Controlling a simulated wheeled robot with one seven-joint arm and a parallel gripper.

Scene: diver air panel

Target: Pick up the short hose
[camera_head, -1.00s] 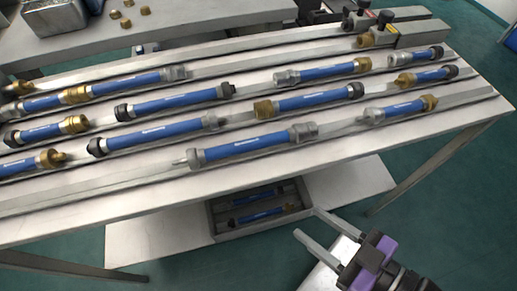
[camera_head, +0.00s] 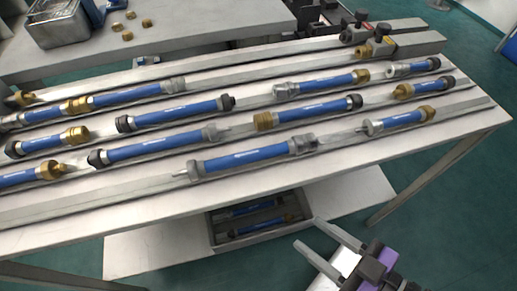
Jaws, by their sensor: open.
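Blue hoses with metal or dark end fittings lie in rows in the grooves of a grey bench rack. Several are shorter than the others and lie at the right end: a front one with a brass right end (camera_head: 400,120), a middle one with a brass left end (camera_head: 425,88), and a back one with a grey left end (camera_head: 413,67). I cannot tell which one the task names. My gripper (camera_head: 308,233) is open and empty, low at the lower right, in front of the bench and well apart from the hoses.
Longer hoses (camera_head: 245,157) fill the left and middle of the bench (camera_head: 330,160). A grey tray (camera_head: 213,236) with two hoses sits on the shelf below. Valve blocks (camera_head: 405,45) stand at the back right. A metal basket (camera_head: 62,30) and brass nuts are on the back table.

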